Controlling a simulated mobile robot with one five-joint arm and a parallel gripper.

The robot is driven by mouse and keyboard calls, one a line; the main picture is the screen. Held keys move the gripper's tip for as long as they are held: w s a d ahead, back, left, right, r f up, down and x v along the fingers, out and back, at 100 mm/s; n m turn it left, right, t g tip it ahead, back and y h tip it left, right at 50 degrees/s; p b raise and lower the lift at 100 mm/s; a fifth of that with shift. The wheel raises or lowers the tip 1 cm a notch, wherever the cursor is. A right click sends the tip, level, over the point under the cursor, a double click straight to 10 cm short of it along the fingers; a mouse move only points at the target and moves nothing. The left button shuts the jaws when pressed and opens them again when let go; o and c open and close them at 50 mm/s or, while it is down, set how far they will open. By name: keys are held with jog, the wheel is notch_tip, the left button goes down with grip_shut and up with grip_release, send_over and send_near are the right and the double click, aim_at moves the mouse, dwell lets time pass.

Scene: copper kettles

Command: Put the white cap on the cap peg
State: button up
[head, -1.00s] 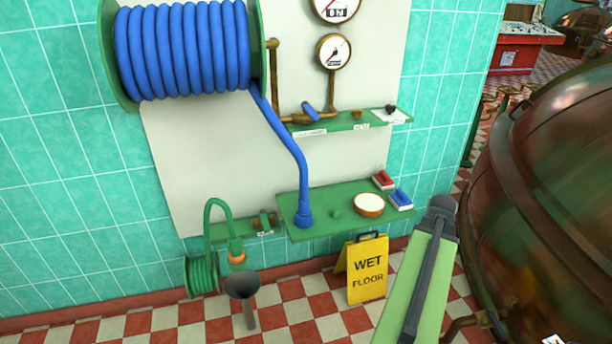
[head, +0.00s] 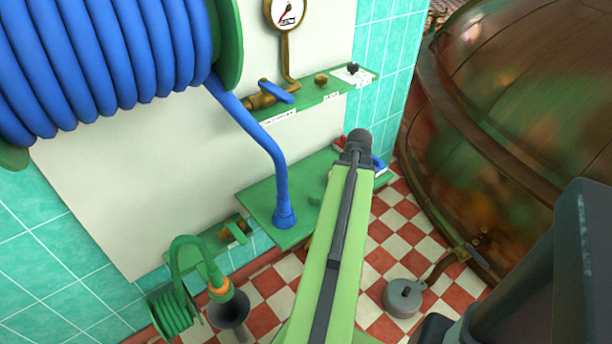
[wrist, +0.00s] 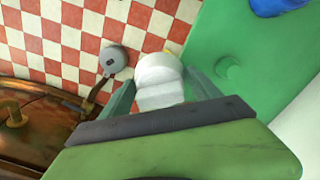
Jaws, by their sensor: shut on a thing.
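The white cap (wrist: 160,72) is between the fingers of my gripper (wrist: 161,80) in the wrist view. My gripper is shut on it and holds it above the floor, beside the edge of the green shelf (wrist: 215,30). A small green upright stub (wrist: 232,72) stands on that shelf, to the right of the cap and apart from it; it looks like the cap peg. In the head view my arm hides the cap and my gripper.
A blue hose (head: 284,205) comes down onto the lower shelf (head: 262,200). An upper shelf (head: 310,103) carries a valve and knobs. A copper kettle (head: 500,120) fills the right, with a grey round fitting (head: 403,297) near the floor.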

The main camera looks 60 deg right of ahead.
aim_at(315, 197)
jog(key=shift+a+r+p, duration=0.1)
jog(key=shift+r+p, duration=0.2)
jog(key=shift+r, duration=0.55)
jog(key=w+r+n+p, duration=0.1)
jog(key=w, duration=0.3)
jog(key=w+r+p, duration=0.1)
jog(key=w, duration=0.2)
jog(key=w+r+n+p, duration=0.1)
jog(key=w+p, duration=0.1)
jog(key=w, duration=0.2)
jog(key=shift+w+a+n, duration=0.2)
jog(key=shift+w+n, duration=0.1)
jog(key=shift+w+a+r, duration=0.1)
jog(key=shift+w+a, duration=0.1)
jog(key=shift+w, duration=0.1)
jog(key=shift+s+a, duration=0.15)
jog(key=shift+s, duration=0.1)
jog(key=f+b, duration=0.6)
jog(key=shift+w+f+b, duration=0.15)
jog(key=shift+w+b, duration=0.1)
jog(key=shift+b, duration=0.05)
jog(key=shift+s+f+b, duration=0.1)
jog(key=shift+f+b, duration=0.35)
jog(key=shift+f+b, duration=0.45)
jog(key=shift+b, duration=0.05)
